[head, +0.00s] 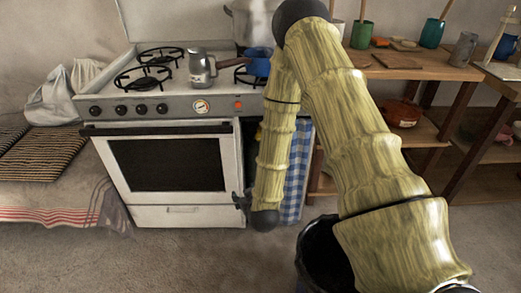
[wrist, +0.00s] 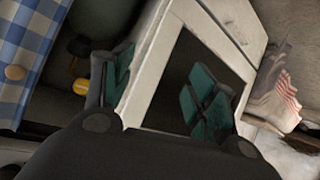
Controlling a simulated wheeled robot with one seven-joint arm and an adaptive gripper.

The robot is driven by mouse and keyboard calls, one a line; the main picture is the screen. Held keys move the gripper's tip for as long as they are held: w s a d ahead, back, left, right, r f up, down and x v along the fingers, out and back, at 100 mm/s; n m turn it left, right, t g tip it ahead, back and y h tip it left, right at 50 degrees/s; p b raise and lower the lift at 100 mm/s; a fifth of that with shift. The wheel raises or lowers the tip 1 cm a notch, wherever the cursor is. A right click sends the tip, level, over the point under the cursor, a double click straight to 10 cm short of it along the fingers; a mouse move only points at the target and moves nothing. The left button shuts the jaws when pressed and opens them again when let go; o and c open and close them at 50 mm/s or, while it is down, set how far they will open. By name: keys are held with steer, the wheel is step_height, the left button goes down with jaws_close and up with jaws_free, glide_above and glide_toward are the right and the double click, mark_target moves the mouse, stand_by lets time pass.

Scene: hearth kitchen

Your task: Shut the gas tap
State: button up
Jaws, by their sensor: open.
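A small yellow part (wrist: 80,88), which looks like the gas tap, shows in the wrist view in the dark gap between the blue checked curtain and the stove side. A dark round knob (wrist: 79,46) sits just beside it. In the head view a small yellow patch (head: 258,133) shows beside my arm; most of that gap is hidden by the arm. My gripper (wrist: 160,88) is open and empty, its green-padded fingers apart over the stove's edge and oven front. The yellow part lies left of both fingers, not between them. In the head view my gripper (head: 241,201) is low by the stove's right front corner.
The white stove (head: 183,216) stands left of my arm with a moka pot (head: 201,70) and a blue pot on top. The checked curtain (head: 295,180) hangs right of the gap. A dark bin (head: 316,250) stands near my arm.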

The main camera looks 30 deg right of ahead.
steer(key=w+d+r+m+t+h+b, duration=0.1)
steer(key=w+d+r+h+b, duration=0.1)
steer(key=w+d+b, duration=0.2)
steer(key=w+d+r+t+h+b, duration=0.1)
steer(key=w+d+r+h+b, duration=0.1)
steer(key=w+d+b, duration=0.3)
steer(key=w+d+r+m+t+h+b, duration=0.1)
steer(key=w+d+r+t+h+b, duration=0.1)
steer(key=w+d, duration=0.7)
steer(key=shift+w+r+m+h+b, duration=0.25)
steer(key=shift+r+b, duration=0.25)
steer(key=shift+b, duration=0.65)
steer(key=c, duration=1)
